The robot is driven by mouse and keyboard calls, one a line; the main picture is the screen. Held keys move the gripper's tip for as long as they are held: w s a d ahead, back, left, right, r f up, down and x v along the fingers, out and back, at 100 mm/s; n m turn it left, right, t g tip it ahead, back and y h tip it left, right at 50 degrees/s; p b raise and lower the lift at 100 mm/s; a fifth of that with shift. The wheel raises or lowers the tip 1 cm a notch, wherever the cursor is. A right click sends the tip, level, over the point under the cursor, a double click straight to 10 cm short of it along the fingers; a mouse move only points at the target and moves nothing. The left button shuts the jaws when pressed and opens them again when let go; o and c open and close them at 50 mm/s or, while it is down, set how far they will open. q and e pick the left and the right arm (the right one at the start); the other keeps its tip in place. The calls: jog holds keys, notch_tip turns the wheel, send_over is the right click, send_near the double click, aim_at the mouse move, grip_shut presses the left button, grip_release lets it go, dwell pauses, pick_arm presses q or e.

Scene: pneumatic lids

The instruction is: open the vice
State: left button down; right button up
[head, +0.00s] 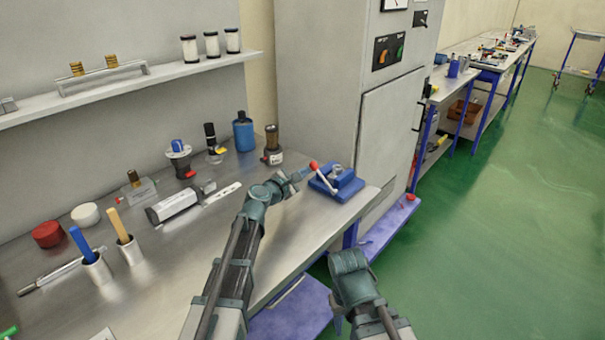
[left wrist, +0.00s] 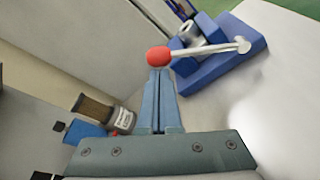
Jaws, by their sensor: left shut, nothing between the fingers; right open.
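The vice (head: 347,186) is a blue block near the right end of the bench, with a pale metal lever (head: 325,182) ending in a red ball (head: 314,165). In the left wrist view the vice (left wrist: 215,62) is at the upper right. Its lever (left wrist: 205,49) slants across the front to the red ball (left wrist: 159,57). My left gripper (head: 303,174) is shut and empty. Its fingertips (left wrist: 159,75) are right at the ball, and I cannot tell whether they touch it. My right gripper (head: 348,262) is off the bench's front edge, open, with its fingers not clearly visible.
A dark-topped fitting (head: 272,145) and a blue bottle (head: 243,132) stand behind my left gripper. A grey cabinet (head: 345,110) rises behind the vice. Cups with a blue and a yellow handle (head: 130,250) stand at left. Green floor is open at right.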

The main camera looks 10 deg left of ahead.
pick_arm(q)
jog(key=s+d+r+m+t+p, duration=0.1)
jog(key=s+d+r+m+p, duration=0.2)
jog(key=s+d+r+m, duration=0.1)
jog(key=shift+s+d+r+m, duration=0.2)
jog(key=shift+d+r+m, duration=0.35)
jog(key=shift+d, duration=0.55)
pick_arm(e)
jog(key=shift+r, duration=1.6)
pick_arm(q)
jog(key=shift+d, duration=0.1)
jog(key=shift+s, duration=0.15)
